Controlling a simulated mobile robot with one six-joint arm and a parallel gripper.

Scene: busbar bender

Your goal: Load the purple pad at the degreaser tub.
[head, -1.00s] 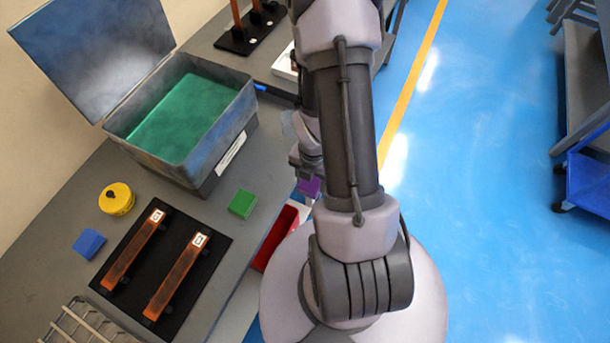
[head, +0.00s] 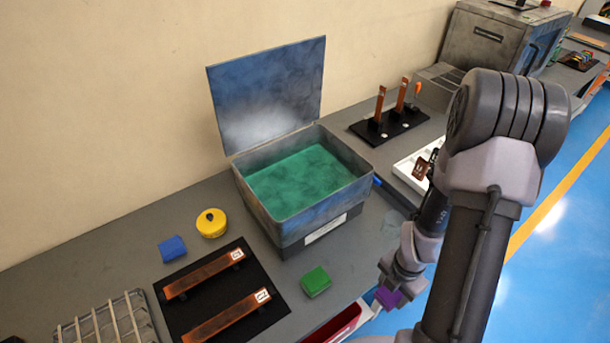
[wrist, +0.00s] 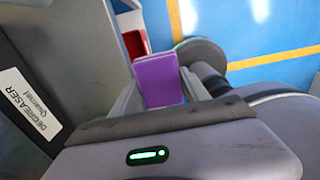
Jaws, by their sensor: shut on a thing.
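The purple pad (head: 389,297) is held at the end of my arm, in front of the bench edge. In the wrist view the purple pad (wrist: 160,80) sits between the two fingers of my gripper (wrist: 162,92), which is shut on it. The degreaser tub (head: 292,235) stands on the bench, left of and beyond my gripper (head: 396,288). Its lid (head: 268,98) is raised and green liquid (head: 305,178) shows inside. In the wrist view its label (wrist: 27,105) reads DEGREASER.
A green pad (head: 315,281), a blue pad (head: 172,248) and a yellow round can (head: 211,223) lie on the bench. A black mat (head: 206,328) holds two copper bars. A wire basket (head: 105,325) is at front left. A red bin (head: 338,326) is below the bench edge.

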